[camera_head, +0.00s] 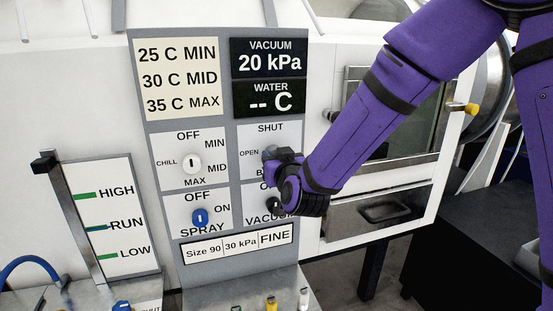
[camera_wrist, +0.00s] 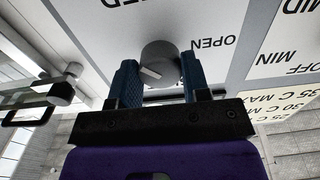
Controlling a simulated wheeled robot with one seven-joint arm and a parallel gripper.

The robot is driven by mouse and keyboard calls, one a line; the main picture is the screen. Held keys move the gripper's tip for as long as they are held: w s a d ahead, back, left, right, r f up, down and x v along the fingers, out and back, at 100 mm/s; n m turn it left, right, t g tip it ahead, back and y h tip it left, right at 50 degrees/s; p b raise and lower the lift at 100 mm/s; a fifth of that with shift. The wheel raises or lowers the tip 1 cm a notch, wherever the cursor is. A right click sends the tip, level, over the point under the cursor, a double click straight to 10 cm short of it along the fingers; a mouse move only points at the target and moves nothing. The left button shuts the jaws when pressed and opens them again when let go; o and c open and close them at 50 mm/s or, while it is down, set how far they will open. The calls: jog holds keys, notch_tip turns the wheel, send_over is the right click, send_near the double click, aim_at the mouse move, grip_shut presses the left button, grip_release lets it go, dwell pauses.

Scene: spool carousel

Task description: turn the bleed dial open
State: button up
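The bleed dial is a round grey knob (camera_wrist: 160,62) with a pale mark on its face, seen between the two blue fingers in the wrist view. My gripper (camera_wrist: 160,82) has one finger on each side of it. I cannot tell whether the fingers press on the knob or stand just clear of it. In the head view my gripper (camera_head: 272,158) is at the dial's panel, below SHUT and right of OPEN, and covers most of the dial and its lower label. The exact direction of the mark is hard to read.
Left of my gripper are a white chill dial (camera_head: 191,163) and a blue spray knob (camera_head: 200,217). A dark vacuum knob (camera_head: 275,204) sits just below my gripper. The display (camera_head: 269,62) reads 20 kPa. A drawer (camera_head: 380,212) is at the right.

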jog(key=shift+c, duration=1.4)
jog(key=m, duration=2.6)
jog(key=shift+r+m, duration=0.1)
jog(key=shift+m, duration=0.3)
jog(key=o, duration=0.9)
